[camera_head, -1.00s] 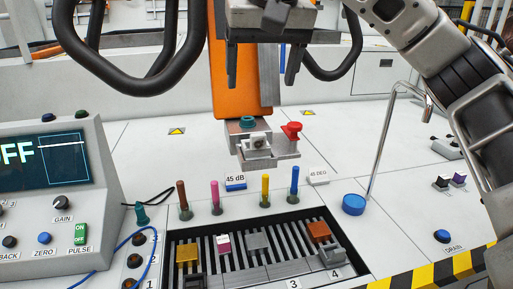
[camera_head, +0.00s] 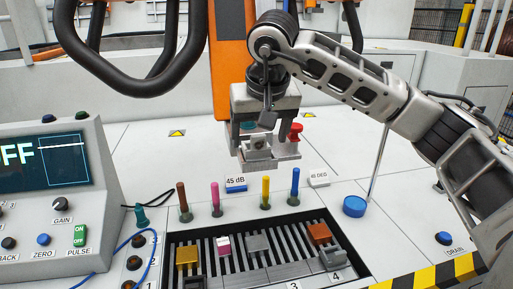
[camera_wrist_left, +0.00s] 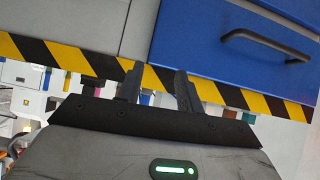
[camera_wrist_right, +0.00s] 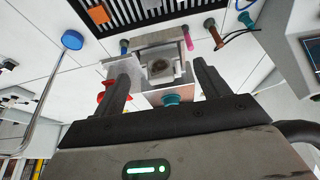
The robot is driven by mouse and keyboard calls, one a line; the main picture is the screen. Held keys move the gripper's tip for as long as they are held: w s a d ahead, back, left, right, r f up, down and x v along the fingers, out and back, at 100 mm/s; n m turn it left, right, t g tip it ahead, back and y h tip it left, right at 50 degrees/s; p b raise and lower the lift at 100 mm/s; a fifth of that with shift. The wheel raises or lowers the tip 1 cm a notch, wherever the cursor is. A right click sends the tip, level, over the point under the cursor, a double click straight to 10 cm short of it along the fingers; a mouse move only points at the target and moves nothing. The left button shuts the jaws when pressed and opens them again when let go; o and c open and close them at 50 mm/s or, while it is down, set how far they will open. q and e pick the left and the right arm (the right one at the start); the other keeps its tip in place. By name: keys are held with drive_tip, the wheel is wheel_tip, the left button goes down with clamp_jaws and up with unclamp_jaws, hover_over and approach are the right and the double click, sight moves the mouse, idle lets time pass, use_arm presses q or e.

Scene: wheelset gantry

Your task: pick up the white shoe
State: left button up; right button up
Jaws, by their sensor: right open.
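A pale grey-white block with a dark round recess (camera_head: 257,143), which looks like the white shoe, sits in a metal holder (camera_head: 285,154) below the orange column. It also shows in the right wrist view (camera_wrist_right: 160,68). My right gripper (camera_head: 259,134) is open just above the holder, pointing down. In the right wrist view its fingers (camera_wrist_right: 163,84) stand apart, one on each side of the block. Whether they touch it I cannot tell. My left gripper (camera_wrist_left: 157,76) is open and empty in the left wrist view, away from the holder.
A red knob (camera_head: 296,129) and a teal cap (camera_wrist_right: 172,99) are close to the holder. Several coloured pegs stand in front, before a slotted tray (camera_head: 228,270) with coloured blocks. A blue-based bent rod (camera_head: 355,206) stands right. A blue drawer (camera_wrist_left: 235,45) is near my left gripper.

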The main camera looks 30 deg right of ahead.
drive_tip(key=shift+x, duration=0.95)
drive_tip(key=shift+c, duration=0.3)
drive_tip(key=c, duration=1)
drive_tip(key=shift+r, duration=0.15)
